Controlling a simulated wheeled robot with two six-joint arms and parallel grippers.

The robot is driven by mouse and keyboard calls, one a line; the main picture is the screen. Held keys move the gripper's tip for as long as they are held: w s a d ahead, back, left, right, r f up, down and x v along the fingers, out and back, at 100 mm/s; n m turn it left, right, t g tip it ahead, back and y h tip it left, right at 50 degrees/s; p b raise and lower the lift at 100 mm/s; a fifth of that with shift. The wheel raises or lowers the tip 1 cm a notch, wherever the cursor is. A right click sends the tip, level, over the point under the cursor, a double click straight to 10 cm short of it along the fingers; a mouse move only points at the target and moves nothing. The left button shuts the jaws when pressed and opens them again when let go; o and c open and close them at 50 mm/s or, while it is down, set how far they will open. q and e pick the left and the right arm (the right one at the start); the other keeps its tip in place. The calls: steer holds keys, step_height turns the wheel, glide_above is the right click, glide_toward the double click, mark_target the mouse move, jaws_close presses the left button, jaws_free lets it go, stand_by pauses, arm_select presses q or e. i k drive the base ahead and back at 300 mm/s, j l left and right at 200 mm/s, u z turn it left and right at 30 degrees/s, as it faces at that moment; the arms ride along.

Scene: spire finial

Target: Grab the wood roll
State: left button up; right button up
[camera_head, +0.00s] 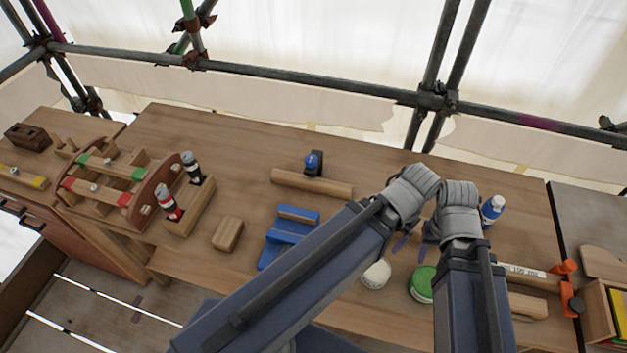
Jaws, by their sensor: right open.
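A long pale wood roll (312,183) lies at the back middle of the workbench, beside a small black and blue tool. A second rounded wood piece (528,306) lies at the front right, partly behind my arm. My right gripper (414,241) is partly hidden by arm links; thin dark fingers show apart above the bench, between the two wooden pieces. It is open, and I see nothing held in it. My left gripper is not visible.
A wooden rack with bottles (188,207), a wooden block (228,235) and blue stepped blocks (287,236) stand left of my arms. A white round item (376,274), a green-lidded jar (422,284), a blue-white bottle (492,209) and an orange clamp (571,298) lie nearer right.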

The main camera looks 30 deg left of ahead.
mark_target(319, 185)
steer(key=k+j, duration=0.2)
steer(key=j, duration=0.25)
steer(key=k+j, duration=0.25)
steer(key=j, duration=0.15)
steer(key=k+j, duration=0.2)
steer(key=j, duration=0.25)
steer(key=k+j+z, duration=0.1)
steer(key=j, duration=0.35)
steer(key=k, duration=0.1)
